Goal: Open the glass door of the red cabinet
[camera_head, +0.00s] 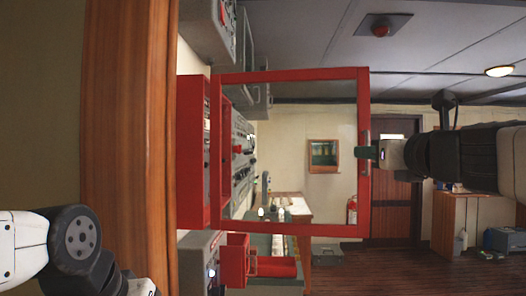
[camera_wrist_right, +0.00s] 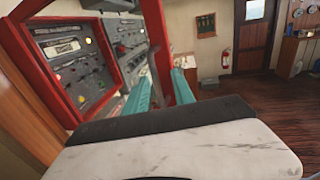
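The red cabinet (camera_head: 192,150) is fixed to the wall at the left of the head view. Its red-framed glass door (camera_head: 290,75) stands swung out from the cabinet, and the room shows through the pane. A grey bar handle (camera_head: 366,138) is on the door's outer edge. My right gripper (camera_head: 366,152) is at this handle. In the right wrist view, its two teal fingers (camera_wrist_right: 162,86) stand apart on either side of the handle, with a visible gap. My left arm shows at the lower left, but its gripper is not in view.
A wooden post (camera_head: 128,130) stands left of the cabinet. Grey control panels (camera_head: 240,150) show behind the glass. A red box (camera_head: 235,262) sits below the door. A fire extinguisher (camera_head: 351,210) hangs on the far wall. The wooden floor (camera_head: 390,280) at lower right is clear.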

